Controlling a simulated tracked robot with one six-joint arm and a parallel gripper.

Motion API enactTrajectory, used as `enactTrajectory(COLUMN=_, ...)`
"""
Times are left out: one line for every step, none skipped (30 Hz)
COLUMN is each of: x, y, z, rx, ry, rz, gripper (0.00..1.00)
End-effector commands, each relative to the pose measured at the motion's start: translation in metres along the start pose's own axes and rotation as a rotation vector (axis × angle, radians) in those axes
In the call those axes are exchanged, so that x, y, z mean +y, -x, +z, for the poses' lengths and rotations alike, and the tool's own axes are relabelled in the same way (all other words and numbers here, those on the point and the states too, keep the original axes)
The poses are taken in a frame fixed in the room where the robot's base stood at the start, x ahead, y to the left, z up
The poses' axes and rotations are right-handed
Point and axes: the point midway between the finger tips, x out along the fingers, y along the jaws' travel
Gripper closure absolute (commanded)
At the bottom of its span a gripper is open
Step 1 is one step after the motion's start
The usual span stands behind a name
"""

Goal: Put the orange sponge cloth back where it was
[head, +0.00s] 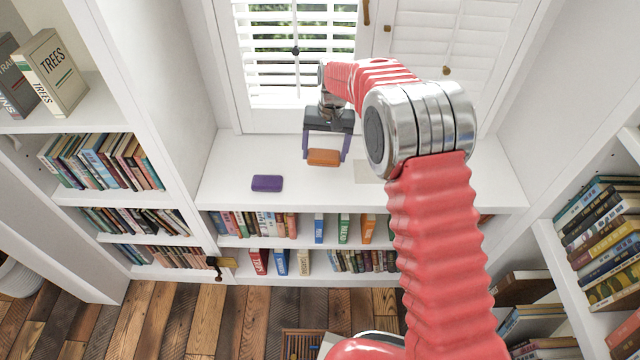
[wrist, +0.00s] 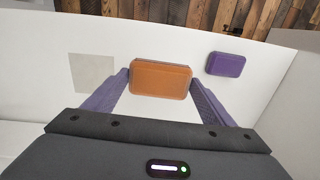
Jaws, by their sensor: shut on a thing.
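The orange sponge cloth (head: 323,157) is a small rounded block between the fingers of my gripper (head: 325,154), over the white window-seat top. In the wrist view the orange sponge cloth (wrist: 161,78) sits between the purple finger tips of my gripper (wrist: 160,88), which are shut on its two short ends. I cannot tell whether its underside touches the surface. A pale beige square (head: 370,172) lies flat on the white top to the right of the cloth, partly behind my arm. It shows whole in the wrist view (wrist: 92,73), left of the cloth.
A purple block (head: 267,183) lies on the white top (head: 228,162), left of the cloth and nearer the front edge. Shuttered windows (head: 297,50) stand behind. Bookshelves (head: 105,160) rise on the left and right. The white top is otherwise mostly clear.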

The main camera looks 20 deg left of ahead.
Motion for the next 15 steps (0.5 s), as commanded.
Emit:
enactTrajectory(x=-0.0042, y=-0.0022, z=0.0011, rx=0.0, ry=0.008, rz=0.024, gripper=0.41)
enactTrajectory(x=-0.005, y=-0.0028, z=0.0013, rx=0.001, ry=0.011, rz=0.037, gripper=0.41)
enactTrajectory(x=-0.0065, y=-0.0036, z=0.0017, rx=0.001, ry=0.013, rz=0.05, gripper=0.41)
enactTrajectory(x=-0.0073, y=-0.004, z=0.002, rx=0.001, ry=0.014, rz=0.059, gripper=0.41)
enactTrajectory(x=-0.0077, y=-0.0044, z=0.0022, rx=0.001, ry=0.016, rz=0.067, gripper=0.41)
enactTrajectory(x=-0.0081, y=-0.0048, z=0.0025, rx=0.001, ry=0.016, rz=0.074, gripper=0.41)
enactTrajectory(x=-0.0082, y=-0.0049, z=0.0026, rx=0.001, ry=0.016, rz=0.077, gripper=0.41)
enactTrajectory(x=-0.0082, y=-0.005, z=0.0026, rx=0.001, ry=0.016, rz=0.08, gripper=0.41)
enactTrajectory(x=-0.008, y=-0.005, z=0.0027, rx=0.001, ry=0.015, rz=0.081, gripper=0.41)
enactTrajectory(x=-0.008, y=-0.005, z=0.0027, rx=0.001, ry=0.015, rz=0.082, gripper=0.41)
enactTrajectory(x=-0.0079, y=-0.005, z=0.0026, rx=0.001, ry=0.015, rz=0.082, gripper=0.41)
enactTrajectory(x=-0.0079, y=-0.005, z=0.0027, rx=0.001, ry=0.015, rz=0.081, gripper=0.41)
enactTrajectory(x=-0.0079, y=-0.005, z=0.0027, rx=0.001, ry=0.015, rz=0.081, gripper=0.41)
enactTrajectory(x=-0.008, y=-0.005, z=0.0027, rx=0.001, ry=0.015, rz=0.081, gripper=0.41)
enactTrajectory(x=-0.008, y=-0.005, z=0.0027, rx=0.001, ry=0.015, rz=0.081, gripper=0.41)
